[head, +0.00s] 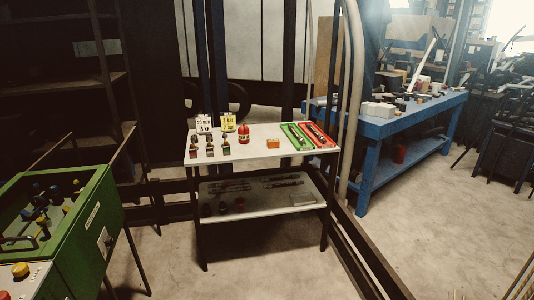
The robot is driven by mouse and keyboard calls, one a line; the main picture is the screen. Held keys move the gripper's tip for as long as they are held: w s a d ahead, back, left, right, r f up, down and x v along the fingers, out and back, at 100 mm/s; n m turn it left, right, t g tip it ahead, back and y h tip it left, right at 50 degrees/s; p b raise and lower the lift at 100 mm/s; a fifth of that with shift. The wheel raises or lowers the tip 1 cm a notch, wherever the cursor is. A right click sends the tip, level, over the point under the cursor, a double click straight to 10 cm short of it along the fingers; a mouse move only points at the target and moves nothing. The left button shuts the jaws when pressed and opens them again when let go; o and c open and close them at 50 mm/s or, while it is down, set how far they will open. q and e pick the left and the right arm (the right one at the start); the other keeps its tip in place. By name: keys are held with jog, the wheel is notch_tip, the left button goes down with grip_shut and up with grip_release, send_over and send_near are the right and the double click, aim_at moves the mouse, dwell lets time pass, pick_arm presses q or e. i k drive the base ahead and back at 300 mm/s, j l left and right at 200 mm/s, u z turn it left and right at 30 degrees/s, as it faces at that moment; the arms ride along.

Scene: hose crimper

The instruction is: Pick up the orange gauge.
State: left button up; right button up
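A small orange block (273,143), which looks like the orange gauge, sits on the white top of a dark-legged shelf cart (260,160) in the middle of the head view. It lies near the front edge, right of centre, apart from the things around it. Its details are too small to make out. Neither of my grippers shows in this view.
Left of the block stand a red object (243,134), several small upright tools (209,146) and two signs (228,122). Right are green (295,136) and red (319,135) trays. A green machine (85,225) stands at left, a blue workbench (400,124) at right.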

aim_at(271, 144)
jog(key=i+j+z, duration=0.15)
jog(key=i, duration=0.4)
jog(key=i+j+u, duration=0.1)
jog(key=i+j, duration=0.15)
jog(key=i, duration=0.65)
jog(key=i+j+u, duration=0.15)
jog(key=i, duration=0.75)
jog(key=i+j+u, duration=0.1)
jog(key=i, duration=0.8)
